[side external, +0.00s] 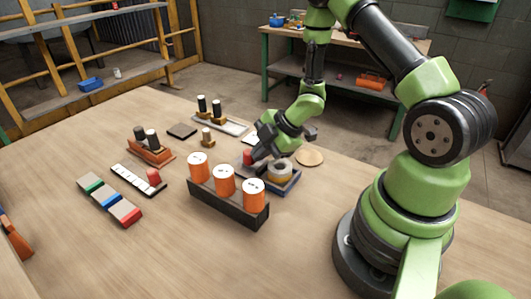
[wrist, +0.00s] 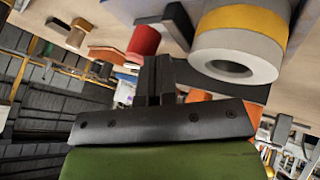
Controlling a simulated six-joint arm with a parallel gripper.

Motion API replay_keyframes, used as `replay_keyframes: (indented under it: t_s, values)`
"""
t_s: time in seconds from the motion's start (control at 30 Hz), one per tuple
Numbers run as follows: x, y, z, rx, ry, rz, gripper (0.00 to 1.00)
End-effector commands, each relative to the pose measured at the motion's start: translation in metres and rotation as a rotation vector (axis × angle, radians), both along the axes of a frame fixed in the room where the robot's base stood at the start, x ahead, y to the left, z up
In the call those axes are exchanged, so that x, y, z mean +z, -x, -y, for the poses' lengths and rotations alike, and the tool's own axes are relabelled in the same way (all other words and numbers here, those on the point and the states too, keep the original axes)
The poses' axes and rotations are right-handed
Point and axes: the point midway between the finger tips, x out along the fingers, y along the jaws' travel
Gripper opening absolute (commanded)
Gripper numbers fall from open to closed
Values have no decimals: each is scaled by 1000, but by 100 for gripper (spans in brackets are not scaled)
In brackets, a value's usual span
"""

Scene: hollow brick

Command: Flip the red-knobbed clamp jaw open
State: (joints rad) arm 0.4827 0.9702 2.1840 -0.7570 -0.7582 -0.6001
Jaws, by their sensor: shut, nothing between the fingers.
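A grey cylinder with a yellow band (side external: 279,172) stands in a dark blue-based fixture (side external: 290,186), right of my gripper. A red knob (side external: 247,156) shows just left of my gripper; it seems to belong to this fixture's clamp. My gripper (side external: 262,158) is shut and empty, low over the fixture. In the wrist view, the shut fingers (wrist: 154,78) lie between the red knob (wrist: 143,40) and the banded cylinder (wrist: 240,42). I cannot tell whether the fingers touch the knob. The clamp jaw itself is mostly hidden by my gripper.
A dark rack with orange cylinders (side external: 228,203) stands close in front. A round wooden disc (side external: 310,157) lies right. The front table (side external: 130,265) is clear.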

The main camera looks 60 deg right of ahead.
Motion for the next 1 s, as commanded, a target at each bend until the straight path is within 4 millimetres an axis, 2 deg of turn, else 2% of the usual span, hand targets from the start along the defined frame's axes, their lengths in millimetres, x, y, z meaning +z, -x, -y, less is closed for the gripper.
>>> replay_keyframes:
  t_s: [0.1,0.2,0.57,0.77,1.0]
  values:
    - [0,-16,0,2,3,4,0]
    - [0,-22,0,-1,3,2,0]
    - [2,-23,0,-1,4,7,0]
    - [20,-11,7,-4,5,8,0]
    - [55,14,20,-7,5,3,0]
